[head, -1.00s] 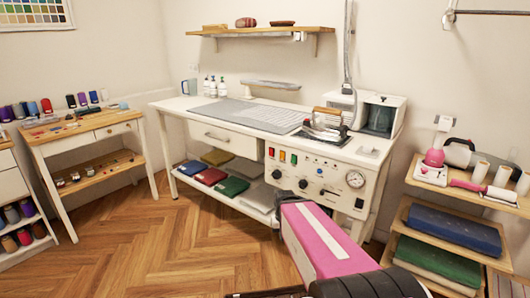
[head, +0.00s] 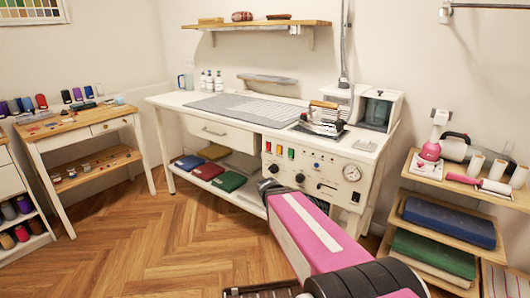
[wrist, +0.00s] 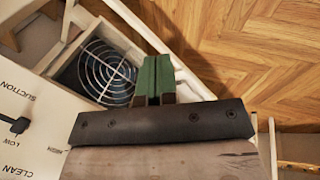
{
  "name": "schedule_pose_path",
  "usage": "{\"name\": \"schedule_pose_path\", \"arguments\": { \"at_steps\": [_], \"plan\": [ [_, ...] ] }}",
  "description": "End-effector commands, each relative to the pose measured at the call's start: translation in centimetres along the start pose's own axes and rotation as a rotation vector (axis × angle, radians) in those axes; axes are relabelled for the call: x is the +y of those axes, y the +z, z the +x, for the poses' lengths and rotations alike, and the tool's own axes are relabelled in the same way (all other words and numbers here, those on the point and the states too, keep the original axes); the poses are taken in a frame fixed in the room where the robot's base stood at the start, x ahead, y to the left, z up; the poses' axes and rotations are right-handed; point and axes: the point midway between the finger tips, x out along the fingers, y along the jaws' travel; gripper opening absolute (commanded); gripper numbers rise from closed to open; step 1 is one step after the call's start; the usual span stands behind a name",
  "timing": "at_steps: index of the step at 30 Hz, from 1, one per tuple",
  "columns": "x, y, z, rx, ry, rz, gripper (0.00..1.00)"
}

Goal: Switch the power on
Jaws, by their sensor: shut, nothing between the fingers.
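The white ironing station has a control panel (head: 313,172) on its front, below the right end of the table. Small coloured lights or switches (head: 279,151) sit in a row at its upper left. Dark knobs are below and a round gauge (head: 351,173) is at the right. My gripper (wrist: 161,62) shows in the wrist view with its green fingers together and nothing between them. In the head view its fingers cannot be made out. My arm ends just in front of the panel's lower left. The wrist view shows a panel part (wrist: 25,125) marked SUCTION at left.
A round fan grille (wrist: 107,73) is beside my fingers in the wrist view. An iron (head: 322,121) stands on the station above the panel. Folded cloths (head: 208,171) lie on the lower shelf. A shelf rack (head: 455,205) stands at right. The wooden floor at left is clear.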

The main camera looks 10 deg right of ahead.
Motion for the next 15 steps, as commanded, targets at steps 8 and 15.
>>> {"name": "schedule_pose_path", "arguments": {
  "at_steps": [8,15],
  "plan": [
    [1.0,-6.9,-4.5,0.132,0.368,-0.176,0.0],
    [0.5,-12.8,-10.6,0.27,0.68,-0.309,0.0]
  ]
}}
